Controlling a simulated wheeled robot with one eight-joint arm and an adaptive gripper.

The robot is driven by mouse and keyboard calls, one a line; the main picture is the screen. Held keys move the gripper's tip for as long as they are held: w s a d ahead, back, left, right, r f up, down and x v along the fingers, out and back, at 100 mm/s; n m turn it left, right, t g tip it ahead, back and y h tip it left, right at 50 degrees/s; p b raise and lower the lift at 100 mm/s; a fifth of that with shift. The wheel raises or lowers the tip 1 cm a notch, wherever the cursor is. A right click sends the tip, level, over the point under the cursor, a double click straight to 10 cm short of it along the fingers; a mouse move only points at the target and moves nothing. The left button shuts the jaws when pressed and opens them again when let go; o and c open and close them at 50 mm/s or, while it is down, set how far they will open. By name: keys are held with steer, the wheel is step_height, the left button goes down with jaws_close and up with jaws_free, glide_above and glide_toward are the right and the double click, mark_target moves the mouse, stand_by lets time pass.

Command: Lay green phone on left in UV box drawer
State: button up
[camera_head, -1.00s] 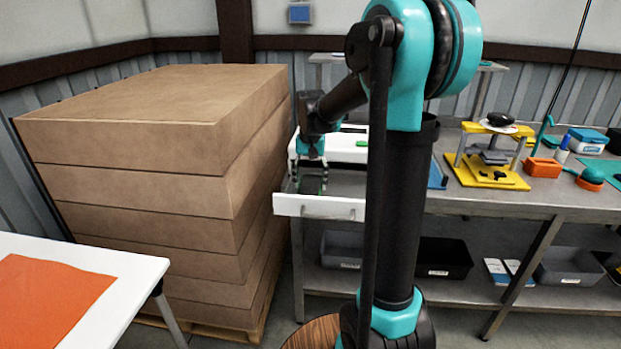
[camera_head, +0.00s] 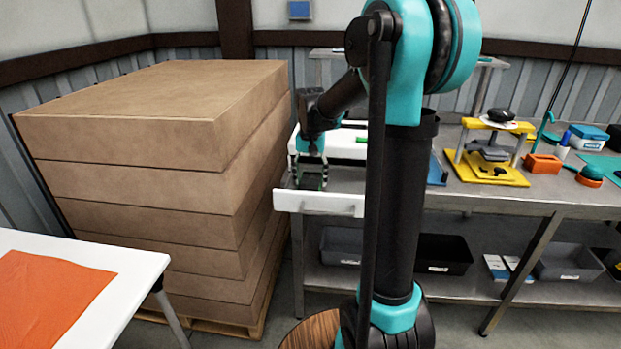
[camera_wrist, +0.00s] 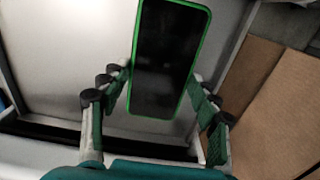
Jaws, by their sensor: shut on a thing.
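The green phone (camera_wrist: 170,60), with a dark screen and bright green rim, lies between the two fingers of my gripper (camera_wrist: 160,88) in the wrist view. My gripper is shut on its long sides. In the head view my gripper (camera_head: 311,180) points down over the open UV box drawer (camera_head: 318,204), behind its white front panel. The phone is hard to make out there. The pale drawer floor (camera_wrist: 62,62) shows beneath the phone in the wrist view; I cannot tell whether they touch. The white UV box (camera_head: 346,147) stands behind, partly hidden by my arm.
A tall stack of brown cartons (camera_head: 150,150) stands close to the drawer's left. A white table (camera_head: 130,270) with an orange mat is at front left.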

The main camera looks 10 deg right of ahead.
stand_by(0.3)
steer(key=o, duration=1.4)
step_height(320, 180, up, 12)
